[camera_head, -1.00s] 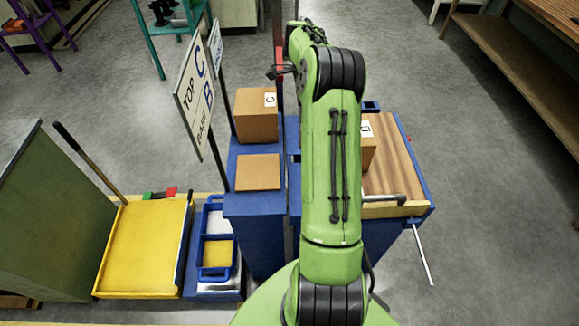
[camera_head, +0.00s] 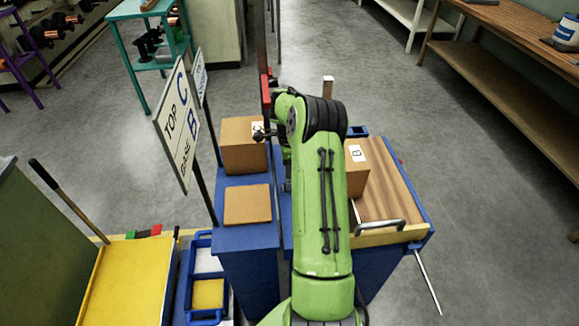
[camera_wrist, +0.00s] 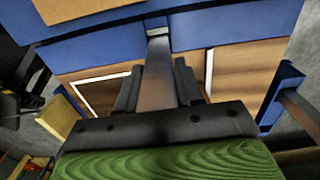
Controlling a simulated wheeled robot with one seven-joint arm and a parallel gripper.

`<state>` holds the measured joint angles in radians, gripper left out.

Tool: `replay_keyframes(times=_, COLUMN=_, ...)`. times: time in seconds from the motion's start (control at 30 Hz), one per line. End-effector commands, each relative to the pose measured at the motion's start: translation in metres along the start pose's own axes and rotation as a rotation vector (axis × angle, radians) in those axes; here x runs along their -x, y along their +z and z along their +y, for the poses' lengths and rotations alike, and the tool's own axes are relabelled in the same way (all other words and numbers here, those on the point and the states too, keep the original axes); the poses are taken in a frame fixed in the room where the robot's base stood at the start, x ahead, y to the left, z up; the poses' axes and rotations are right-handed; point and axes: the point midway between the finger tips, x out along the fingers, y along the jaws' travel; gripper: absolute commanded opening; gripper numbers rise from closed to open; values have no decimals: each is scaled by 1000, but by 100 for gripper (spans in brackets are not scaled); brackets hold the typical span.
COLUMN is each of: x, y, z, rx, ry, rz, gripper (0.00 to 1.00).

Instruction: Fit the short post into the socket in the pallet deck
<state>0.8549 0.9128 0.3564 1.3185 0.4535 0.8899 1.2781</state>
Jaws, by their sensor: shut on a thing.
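My gripper (camera_wrist: 158,85) is shut on the short post (camera_wrist: 157,72), a grey metallic bar between the two dark fingers in the wrist view. Its far end reaches toward a blue edge. Beyond the fingers lies a wooden surface (camera_wrist: 235,68) with white outlines, framed in blue. I cannot tell which part is the socket, or whether the post touches anything. The wood-topped deck (camera_head: 385,190) with blue sides is right of the arm.
A box marked B (camera_head: 357,180) stands on the wooden top, close to my arm. A box marked C (camera_head: 240,150) and a flat brown block (camera_head: 247,204) sit on the blue stand at left. A sign (camera_head: 178,125) rises beside them.

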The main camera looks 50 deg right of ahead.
Motion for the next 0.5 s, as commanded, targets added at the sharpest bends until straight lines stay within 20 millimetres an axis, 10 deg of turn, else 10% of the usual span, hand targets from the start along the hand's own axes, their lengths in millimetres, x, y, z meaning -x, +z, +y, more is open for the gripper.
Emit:
replay_keyframes(times=0.03, x=-3, y=0, z=0, rx=0, ry=0, rz=0, gripper=0)
replay_keyframes(times=0.07, x=-3, y=0, z=0, rx=0, ry=0, rz=0, gripper=37)
replay_keyframes(times=0.2, x=-2, y=0, z=0, rx=0, ry=0, rz=0, gripper=59)
replay_keyframes(times=0.5, x=0, y=0, z=0, rx=0, ry=0, rz=0, gripper=61)
